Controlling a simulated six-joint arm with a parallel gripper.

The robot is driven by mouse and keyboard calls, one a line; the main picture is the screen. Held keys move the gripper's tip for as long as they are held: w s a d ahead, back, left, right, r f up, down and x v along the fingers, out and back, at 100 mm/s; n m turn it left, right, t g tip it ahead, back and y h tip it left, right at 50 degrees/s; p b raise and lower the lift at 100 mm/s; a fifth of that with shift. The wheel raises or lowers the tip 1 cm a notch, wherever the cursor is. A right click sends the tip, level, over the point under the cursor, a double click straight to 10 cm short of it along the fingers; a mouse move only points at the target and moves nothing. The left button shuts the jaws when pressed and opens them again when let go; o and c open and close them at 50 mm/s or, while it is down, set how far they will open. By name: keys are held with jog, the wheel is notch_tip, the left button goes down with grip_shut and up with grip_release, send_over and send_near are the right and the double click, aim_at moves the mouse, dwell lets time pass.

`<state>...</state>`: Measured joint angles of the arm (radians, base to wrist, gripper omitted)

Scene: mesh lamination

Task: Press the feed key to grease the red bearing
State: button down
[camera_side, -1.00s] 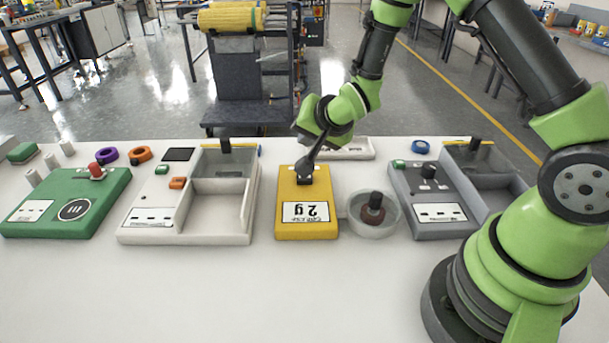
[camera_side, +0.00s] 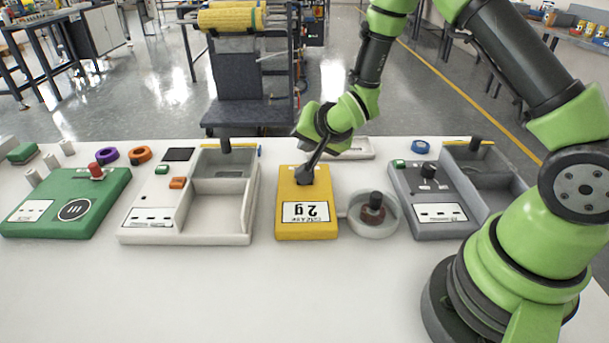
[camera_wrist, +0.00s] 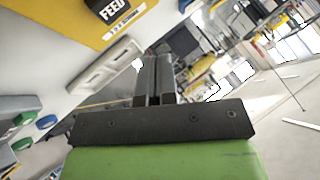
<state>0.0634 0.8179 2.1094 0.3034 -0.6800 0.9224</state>
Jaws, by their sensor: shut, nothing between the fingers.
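The yellow grease unit (camera_side: 292,228) lies mid-table, with an upside-down "2 g" label. Its black feed key (camera_side: 305,176) is on the rear half of its top; the word FEED on the key (camera_wrist: 110,9) shows at the top of the wrist view. My gripper (camera_side: 310,166) is shut and empty, slanting down to the key from behind. Its fingers (camera_wrist: 155,62) lie together in the wrist view. I cannot tell if the tips touch the key. A dark red bearing (camera_side: 371,215) sits around a black post in a round grey dish (camera_side: 356,231) right of the unit.
A white station (camera_side: 137,233) and a green station (camera_side: 60,227) with a red knob stand left. A grey station (camera_side: 418,227) stands right, near my arm. A pale tray (camera_side: 355,148) lies behind my gripper. The table front is clear.

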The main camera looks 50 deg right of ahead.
jog(key=shift+f, duration=2.15)
dwell(0.4)
jog(key=shift+f, duration=0.4)
jog(key=shift+f, duration=0.6)
dwell(0.5)
jog(key=shift+r, duration=1.05)
jog(key=shift+r, duration=2.5)
